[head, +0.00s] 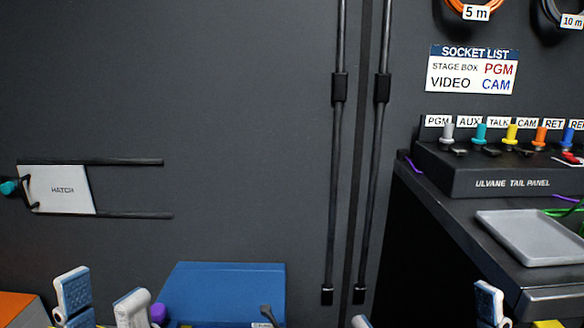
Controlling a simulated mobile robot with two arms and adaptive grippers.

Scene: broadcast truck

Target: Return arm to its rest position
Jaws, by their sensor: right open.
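My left gripper (103,302) shows at the bottom left of the head view. Its two pale fingertips with blue pads stand apart, with nothing visible between them. My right gripper (425,312) is at the bottom right, its fingertips wide apart and empty. Only the finger ends of both show; the rest of both arms is below the picture. The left gripper is just left of a blue case (225,290). The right gripper is in front of the dark wall, with one finger left of the counter's front corner.
A counter (460,225) at the right bears the Ulvane tail panel (510,183) with several coloured plugs and a grey tray (530,236). A hatch plate (62,190) and rails are on the wall. A purple knob (158,313) is beside the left gripper. An orange surface (18,306) is far left.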

